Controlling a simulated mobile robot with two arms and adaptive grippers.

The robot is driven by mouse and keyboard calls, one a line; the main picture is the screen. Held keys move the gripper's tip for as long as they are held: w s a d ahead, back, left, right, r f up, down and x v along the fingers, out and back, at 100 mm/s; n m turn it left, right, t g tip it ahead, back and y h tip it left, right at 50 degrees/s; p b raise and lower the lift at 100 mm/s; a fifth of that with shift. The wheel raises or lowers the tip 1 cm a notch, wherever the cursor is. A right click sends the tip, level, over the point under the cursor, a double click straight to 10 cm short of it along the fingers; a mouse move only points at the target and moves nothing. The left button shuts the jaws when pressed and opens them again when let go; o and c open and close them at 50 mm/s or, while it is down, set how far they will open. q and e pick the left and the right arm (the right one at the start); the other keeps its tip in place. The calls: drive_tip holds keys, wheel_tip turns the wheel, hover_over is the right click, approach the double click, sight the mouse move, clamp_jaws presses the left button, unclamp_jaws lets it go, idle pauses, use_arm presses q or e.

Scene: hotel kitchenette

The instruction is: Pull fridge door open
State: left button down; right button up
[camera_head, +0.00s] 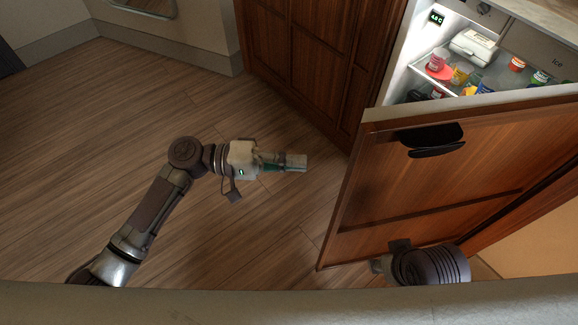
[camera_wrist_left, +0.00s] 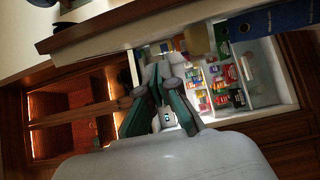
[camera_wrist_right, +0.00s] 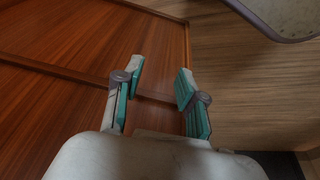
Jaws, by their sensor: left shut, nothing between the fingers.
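The fridge door (camera_head: 450,195), a brown wooden panel with a dark handle (camera_head: 433,138) near its top edge, stands ajar in the head view. The lit fridge interior (camera_head: 480,65) shows behind it; it also shows in the left wrist view (camera_wrist_left: 225,80). My left gripper (camera_head: 303,162) is shut and empty, over the floor to the left of the door and apart from the handle. My right gripper (camera_wrist_right: 160,80) is open in the right wrist view, in front of a wooden panel. No object shows between its fingers; I cannot tell whether it touches the panel.
Jars and a white box (camera_head: 474,46) stand on the fridge shelf. Wooden cabinet doors (camera_head: 310,55) are left of the fridge. The wood floor (camera_head: 90,150) is clear on the left. A pale edge (camera_head: 250,305) crosses the bottom of the head view.

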use_arm(q)
drive_tip(key=s+d, duration=0.4)
drive_tip(key=d, duration=0.3)
drive_tip(key=shift+s, duration=0.2)
use_arm(e)
drive_tip(key=shift+w+f, duration=0.1)
drive_tip(key=shift+f, duration=0.3)
use_arm(q)
drive_tip(key=shift+f, duration=0.1)
use_arm(e)
drive_tip(key=shift+r, duration=0.1)
use_arm(q)
drive_tip(key=shift+s, duration=0.1)
